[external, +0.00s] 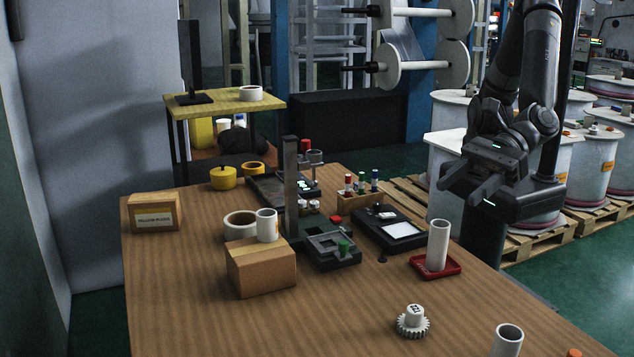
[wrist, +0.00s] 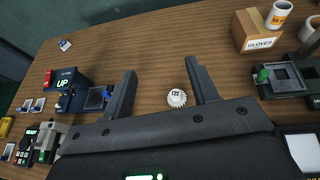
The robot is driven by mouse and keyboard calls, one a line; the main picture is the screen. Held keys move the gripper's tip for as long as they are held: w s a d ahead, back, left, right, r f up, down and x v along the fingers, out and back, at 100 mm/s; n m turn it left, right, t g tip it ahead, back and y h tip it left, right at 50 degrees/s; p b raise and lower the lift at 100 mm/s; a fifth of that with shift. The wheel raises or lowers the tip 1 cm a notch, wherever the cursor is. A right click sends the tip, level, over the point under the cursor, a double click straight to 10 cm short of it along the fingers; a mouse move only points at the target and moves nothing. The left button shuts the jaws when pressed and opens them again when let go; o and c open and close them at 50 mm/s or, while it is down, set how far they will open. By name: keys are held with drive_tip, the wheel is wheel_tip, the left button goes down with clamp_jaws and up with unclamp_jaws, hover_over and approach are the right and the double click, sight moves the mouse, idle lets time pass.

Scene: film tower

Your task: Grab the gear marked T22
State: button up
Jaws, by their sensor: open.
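The white toothed gear (external: 413,322) with a raised hub lies on the wooden table near its front edge. It also shows in the wrist view (wrist: 176,98), where the mark on its hub reads like T22. My gripper (external: 462,190) is open and empty, high above the right side of the table, behind and above the gear. In the wrist view, the gear appears between the two fingers of my gripper (wrist: 160,68), closer to the right finger and apart from both.
A white tube (external: 438,245) stands on a red tray (external: 434,267) behind the gear. Another white tube (external: 507,341) stands to its right. A cardboard box (external: 260,267), a dark scale (external: 388,229) and a bottle rack (external: 359,201) stand farther back. The table left of the gear is clear.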

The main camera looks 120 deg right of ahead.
approach(408, 319)
drive_tip(key=x, duration=1)
drive_tip(key=shift+c, duration=0.3)
drive_tip(key=shift+s, duration=0.1)
drive_tip(key=c, duration=1)
